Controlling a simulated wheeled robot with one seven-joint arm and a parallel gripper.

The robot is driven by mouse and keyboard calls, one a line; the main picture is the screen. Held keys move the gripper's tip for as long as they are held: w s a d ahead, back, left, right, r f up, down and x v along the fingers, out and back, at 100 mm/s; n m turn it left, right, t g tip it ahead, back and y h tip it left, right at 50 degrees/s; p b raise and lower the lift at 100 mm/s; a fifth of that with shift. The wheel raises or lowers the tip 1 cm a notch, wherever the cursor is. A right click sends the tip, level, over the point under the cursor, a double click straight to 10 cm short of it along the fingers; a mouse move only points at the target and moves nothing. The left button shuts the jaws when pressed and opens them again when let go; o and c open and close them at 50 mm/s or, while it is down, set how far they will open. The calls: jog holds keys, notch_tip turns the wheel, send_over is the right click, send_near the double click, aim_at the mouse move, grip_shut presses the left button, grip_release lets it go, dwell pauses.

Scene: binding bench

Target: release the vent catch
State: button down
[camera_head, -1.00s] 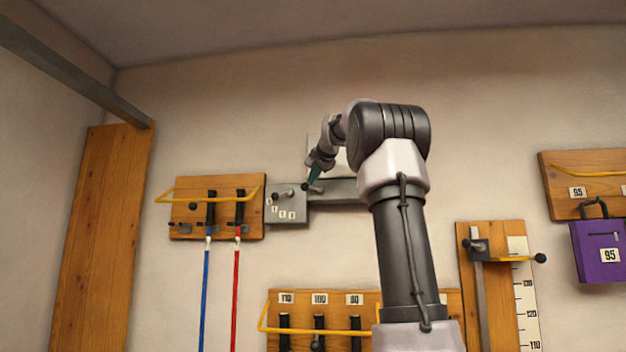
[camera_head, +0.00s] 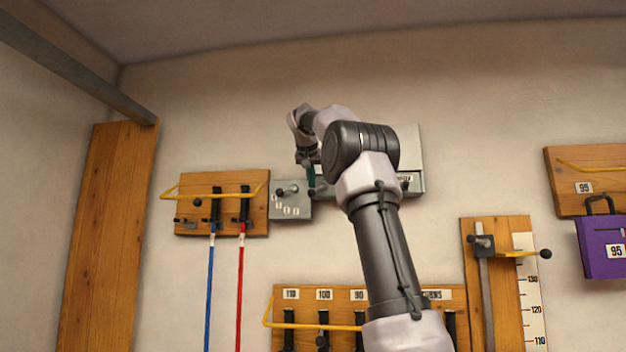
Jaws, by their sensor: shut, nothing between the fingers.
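A pale grey wall unit (camera_head: 409,145) stands mostly behind my arm, with a grey lower strip (camera_head: 416,187) that carries a small label and a dark knob. I cannot tell for sure which part is the vent catch. A small grey plate (camera_head: 277,212) with a short dark-knobbed lever (camera_head: 287,190) and several white labels sits just left of the strip. My gripper (camera_head: 311,190), with green fingers, is shut and empty. It points down in front of the strip's left end, right of the lever. Whether it touches anything is unclear.
A wooden board (camera_head: 190,188) with a yellow bar, a blue rod (camera_head: 209,290) and a red rod (camera_head: 240,290) hangs at left. Below is a numbered rack (camera_head: 280,312). At right are a scale board (camera_head: 480,228) and a purple case (camera_head: 597,262). The wall above is clear.

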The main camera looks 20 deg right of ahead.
jog(key=shift+f+n+g+h, duration=0.6)
jog(key=shift+f+n+h, duration=0.2)
jog(key=shift+n+h, duration=0.1)
jog(key=shift+f, duration=0.1)
dwell(0.4)
